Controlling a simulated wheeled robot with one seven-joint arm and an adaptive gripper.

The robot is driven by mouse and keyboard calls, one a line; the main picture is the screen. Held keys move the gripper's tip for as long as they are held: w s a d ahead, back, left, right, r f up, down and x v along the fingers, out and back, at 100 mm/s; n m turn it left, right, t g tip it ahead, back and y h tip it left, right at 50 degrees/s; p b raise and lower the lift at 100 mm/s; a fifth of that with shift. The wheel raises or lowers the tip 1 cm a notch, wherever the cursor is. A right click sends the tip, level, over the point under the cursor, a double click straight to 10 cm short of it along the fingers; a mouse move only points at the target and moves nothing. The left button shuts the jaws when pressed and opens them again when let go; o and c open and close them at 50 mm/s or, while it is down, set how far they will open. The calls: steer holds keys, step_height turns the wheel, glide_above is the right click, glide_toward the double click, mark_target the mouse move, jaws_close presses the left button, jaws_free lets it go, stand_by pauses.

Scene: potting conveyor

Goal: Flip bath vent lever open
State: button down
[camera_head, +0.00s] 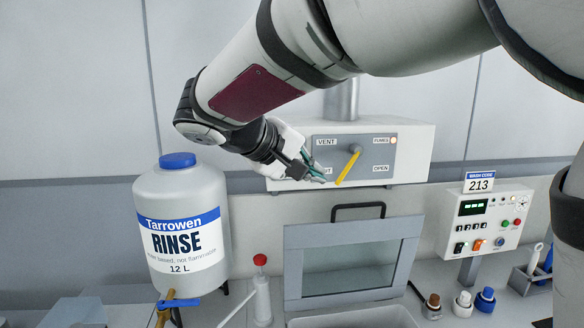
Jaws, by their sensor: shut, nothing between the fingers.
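The vent box (415,150) is on the back wall, with a grey panel marked VENT, FUMES and OPEN. A label at the lower left of the panel is partly hidden by my gripper; only its end, "UT", shows. The yellow vent lever (347,168) hangs from a grey pivot at the panel's middle. It points down and slightly left, between the two lower labels. My gripper (321,178) is shut and empty, just left of the lever, its tips in front of the panel's lower left. I see a small gap between tips and lever in the picture; depth is unclear.
The bath's framed window lid (295,265) with a black handle stands below the vent box. A large RINSE jug (150,215) is at left. A control box (510,200) marked 213 is at right. Small bottles (463,303) and a red-topped bottle (262,295) stand low in front.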

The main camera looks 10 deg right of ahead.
mark_target(340, 177)
steer(key=a, duration=0.1)
steer(key=w+a+r, duration=0.1)
steer(key=a, duration=0.1)
steer(key=shift+w+r+t, duration=0.25)
steer(key=shift+w+t, duration=0.05)
steer(key=shift+t, duration=0.1)
steer(key=shift+d, duration=0.1)
steer(key=p+x, duration=0.1)
steer(key=x, duration=0.6)
steer(key=p+x, duration=0.1)
steer(key=x, duration=0.6)
steer(key=shift+d+r, duration=0.1)
steer(key=shift+r, duration=0.15)
